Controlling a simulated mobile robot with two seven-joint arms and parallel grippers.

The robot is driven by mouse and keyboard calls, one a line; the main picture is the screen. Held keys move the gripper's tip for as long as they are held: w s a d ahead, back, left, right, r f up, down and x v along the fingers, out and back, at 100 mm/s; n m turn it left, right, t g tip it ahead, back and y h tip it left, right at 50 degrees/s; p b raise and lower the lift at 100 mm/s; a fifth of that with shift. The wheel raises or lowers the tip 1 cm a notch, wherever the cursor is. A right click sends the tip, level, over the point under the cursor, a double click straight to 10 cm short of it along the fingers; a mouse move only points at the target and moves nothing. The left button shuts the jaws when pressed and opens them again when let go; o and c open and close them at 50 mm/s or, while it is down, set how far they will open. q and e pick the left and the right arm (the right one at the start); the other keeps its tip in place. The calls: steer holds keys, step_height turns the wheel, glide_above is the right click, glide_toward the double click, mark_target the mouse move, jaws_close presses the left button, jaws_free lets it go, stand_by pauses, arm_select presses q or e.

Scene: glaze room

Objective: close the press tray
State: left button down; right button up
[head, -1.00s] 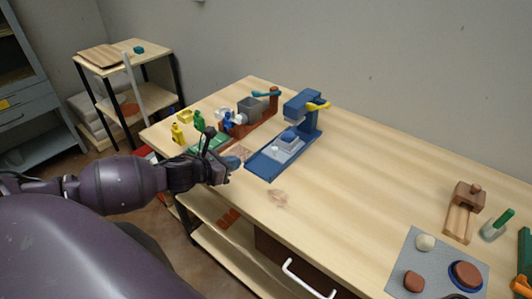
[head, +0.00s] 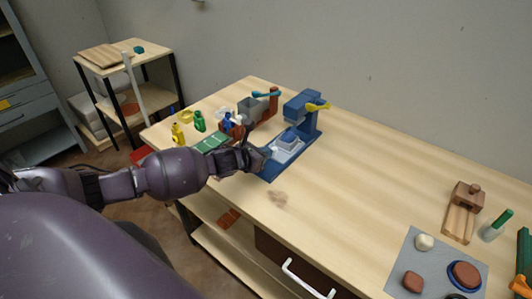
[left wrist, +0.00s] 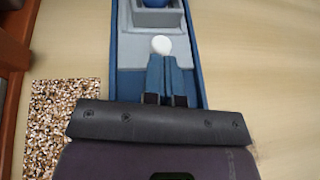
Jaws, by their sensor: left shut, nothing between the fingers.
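My left gripper (head: 264,155) is shut and empty. Its fingertips (left wrist: 166,60) are right at the knob; I cannot tell if they touch. My right gripper is not in view.
Left of the press stand a brown rig with a grey box (head: 250,108), a green board (head: 211,142) and small yellow, green and blue bottles. A speckled mat (left wrist: 62,115) lies beside the base. The bench right of the press is clear up to a grey mat (head: 435,268).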

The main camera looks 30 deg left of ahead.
mark_target(274, 148)
arm_select(q)
steer(key=shift+w, duration=0.2)
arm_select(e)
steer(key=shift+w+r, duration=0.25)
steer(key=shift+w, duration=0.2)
arm_select(q)
steer(key=shift+w, duration=0.15)
steer(key=w, duration=0.1)
steer(key=w+b, duration=0.1)
steer(key=w, duration=0.1)
steer(key=shift+w+d, duration=0.2)
steer(key=shift+d, duration=0.05)
steer(key=shift+w+a+r, duration=0.1)
steer(key=shift+w+r, duration=0.1)
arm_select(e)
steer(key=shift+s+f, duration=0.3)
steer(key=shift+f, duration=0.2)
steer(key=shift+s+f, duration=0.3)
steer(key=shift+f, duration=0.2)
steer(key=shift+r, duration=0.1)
